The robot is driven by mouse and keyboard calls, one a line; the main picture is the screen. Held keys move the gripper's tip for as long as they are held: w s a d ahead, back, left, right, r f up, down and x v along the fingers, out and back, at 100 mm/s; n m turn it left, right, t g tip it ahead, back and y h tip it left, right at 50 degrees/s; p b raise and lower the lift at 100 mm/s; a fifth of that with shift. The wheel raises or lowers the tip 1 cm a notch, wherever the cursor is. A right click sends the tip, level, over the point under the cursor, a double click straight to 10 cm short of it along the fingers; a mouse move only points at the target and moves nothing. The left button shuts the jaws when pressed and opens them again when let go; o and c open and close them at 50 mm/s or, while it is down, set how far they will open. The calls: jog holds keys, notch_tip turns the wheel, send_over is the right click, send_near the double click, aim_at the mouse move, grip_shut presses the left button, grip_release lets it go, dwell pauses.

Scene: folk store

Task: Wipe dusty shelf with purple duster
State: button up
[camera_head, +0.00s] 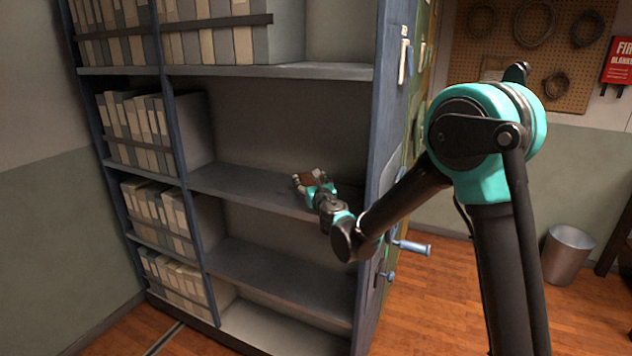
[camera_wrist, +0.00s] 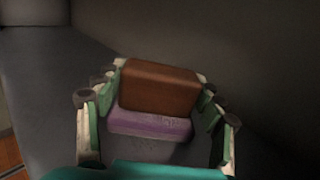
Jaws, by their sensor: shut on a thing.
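The duster is a brown block with a purple pad. In the wrist view the brown block (camera_wrist: 158,88) sits between my gripper's fingers, with the purple pad (camera_wrist: 150,125) along its near side. My gripper (camera_wrist: 160,108) is shut on it, fingers on both sides. In the head view my gripper (camera_head: 315,185) is over the middle shelf (camera_head: 240,185) of the dark rack, near its right end, and the duster shows as a small brown patch (camera_head: 307,179). The duster is at or just above the shelf surface; I cannot tell whether it touches. Dust is hard to make out.
Boxed files (camera_head: 140,130) fill the left bays. The blue upright (camera_head: 385,130) with a blue crank handle (camera_head: 412,247) stands right of the shelf. The middle shelf is bare to the left of my gripper. A metal bin (camera_head: 567,255) stands on the floor at right.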

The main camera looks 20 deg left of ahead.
jog(key=shift+w+a, duration=0.15)
jog(key=shift+a, duration=1.7)
jog(key=shift+w+a, duration=0.15)
jog(key=shift+a, duration=1.7)
jog(key=shift+w+a, duration=0.15)
jog(key=shift+a, duration=1.7)
jog(key=shift+s+d, duration=0.2)
jog(key=shift+d, duration=2.45)
jog(key=shift+s+d, duration=0.2)
jog(key=shift+d, duration=2.4)
jog(key=shift+s+d+f, duration=0.1)
jog(key=shift+d, duration=0.8)
jog(key=shift+s+d+f, duration=0.1)
jog(key=shift+d, duration=0.8)
jog(key=shift+r, duration=0.1)
jog(key=shift+r, duration=2.95)
jog(key=shift+r, duration=0.1)
jog(key=shift+r, duration=1.4)
